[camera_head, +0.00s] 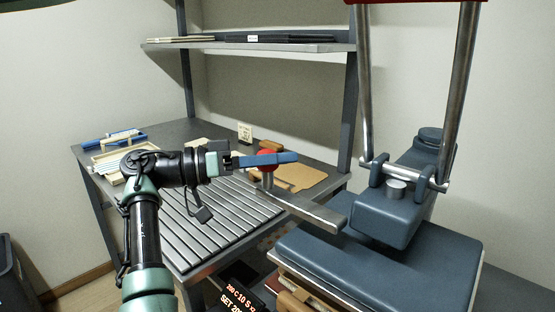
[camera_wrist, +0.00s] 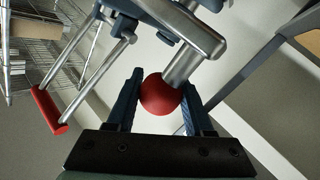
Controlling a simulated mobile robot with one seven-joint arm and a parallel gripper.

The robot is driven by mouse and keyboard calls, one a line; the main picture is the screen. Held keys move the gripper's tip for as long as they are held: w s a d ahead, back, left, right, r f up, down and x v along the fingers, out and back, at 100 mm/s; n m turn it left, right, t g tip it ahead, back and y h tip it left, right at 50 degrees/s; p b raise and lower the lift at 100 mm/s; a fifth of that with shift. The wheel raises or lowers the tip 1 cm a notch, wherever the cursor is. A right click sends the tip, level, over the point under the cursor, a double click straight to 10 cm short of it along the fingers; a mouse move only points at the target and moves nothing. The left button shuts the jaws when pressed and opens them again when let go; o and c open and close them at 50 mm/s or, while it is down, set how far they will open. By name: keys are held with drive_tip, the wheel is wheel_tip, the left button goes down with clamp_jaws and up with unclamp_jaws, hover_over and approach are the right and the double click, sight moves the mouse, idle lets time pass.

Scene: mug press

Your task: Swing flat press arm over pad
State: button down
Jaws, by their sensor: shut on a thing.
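The flat press arm is a blue-grey body (camera_head: 400,205) with a flat platen (camera_head: 375,262), at the right of the head view. A metal bar (camera_head: 310,211) runs from it to the left and ends in a short post with a red ball knob (camera_head: 267,158). My gripper (camera_head: 268,159) is shut on the red knob, which also shows between the blue fingers in the wrist view (camera_wrist: 159,95). The fingers hide part of the knob in the head view. The pad is not clearly visible; the platen covers the area below it.
A grey slatted table (camera_head: 215,232) stands left of the press. Tan pieces (camera_head: 292,175) and a small card (camera_head: 245,132) lie toward its back. A shelf (camera_head: 250,47) hangs above. A red press handle (camera_wrist: 50,110) shows in the wrist view.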

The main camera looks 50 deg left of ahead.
drive_tip(key=shift+d, duration=0.15)
drive_tip(key=shift+c, duration=1.4)
unclamp_jaws()
drive_tip(key=v, duration=1.3)
drive_tip(key=shift+p, duration=0.4)
drive_tip(key=shift+s, duration=0.1)
